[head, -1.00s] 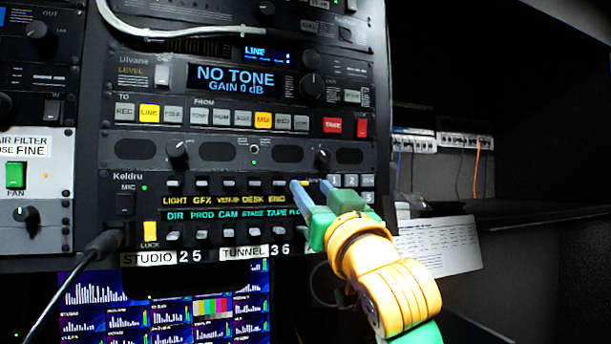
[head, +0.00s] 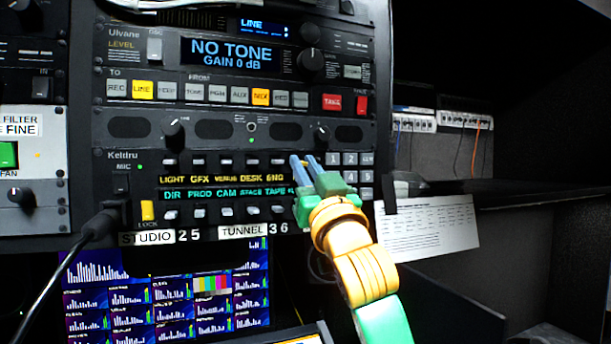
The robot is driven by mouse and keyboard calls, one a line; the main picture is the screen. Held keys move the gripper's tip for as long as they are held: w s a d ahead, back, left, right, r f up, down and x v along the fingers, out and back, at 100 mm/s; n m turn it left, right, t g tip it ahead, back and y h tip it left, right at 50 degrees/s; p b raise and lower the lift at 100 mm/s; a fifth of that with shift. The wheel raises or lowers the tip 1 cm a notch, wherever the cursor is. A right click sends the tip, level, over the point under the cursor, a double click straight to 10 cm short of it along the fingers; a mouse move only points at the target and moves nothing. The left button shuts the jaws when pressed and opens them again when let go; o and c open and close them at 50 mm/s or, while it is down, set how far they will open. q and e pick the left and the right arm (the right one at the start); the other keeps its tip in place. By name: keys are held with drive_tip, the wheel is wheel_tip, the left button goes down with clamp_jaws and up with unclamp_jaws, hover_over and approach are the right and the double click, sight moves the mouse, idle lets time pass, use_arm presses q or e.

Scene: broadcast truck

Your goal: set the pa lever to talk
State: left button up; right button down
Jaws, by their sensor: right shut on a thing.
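The Keldru intercom panel (head: 140,168) has two rows of small levers with yellow labels LIGHT, GFX, VENUE, DESK and ENG above a green-lettered row. My right gripper (head: 304,160) reaches in from the lower right. Its blue fingers are at the right end of the upper lever row, just past the ENG lever (head: 278,161), and are shut on a small lever there. The fingers hide that lever and its label, so I cannot read PA or see its position. My left gripper is not in view.
A numeric keypad (head: 349,159) sits close to the right of the fingers. A screen (head: 165,295) is below. A paper sheet (head: 428,226) hangs at the right.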

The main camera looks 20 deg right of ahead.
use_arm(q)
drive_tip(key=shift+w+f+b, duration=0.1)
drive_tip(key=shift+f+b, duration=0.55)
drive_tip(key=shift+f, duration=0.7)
use_arm(e)
drive_tip(key=shift+w+f+t, duration=0.15)
drive_tip(key=shift+f+t, duration=0.2)
drive_tip(key=shift+t, duration=0.5)
drive_tip(key=shift+w+f+t, duration=0.1)
drive_tip(key=shift+f+t, duration=0.2)
drive_tip(key=shift+t, duration=0.55)
drive_tip(key=c, duration=0.8)
unclamp_jaws()
use_arm(q)
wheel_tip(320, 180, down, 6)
drive_tip(key=b, duration=0.5)
drive_tip(key=shift+b, duration=0.4)
use_arm(e)
drive_tip(key=v, duration=0.7)
drive_tip(key=shift+f, duration=0.1)
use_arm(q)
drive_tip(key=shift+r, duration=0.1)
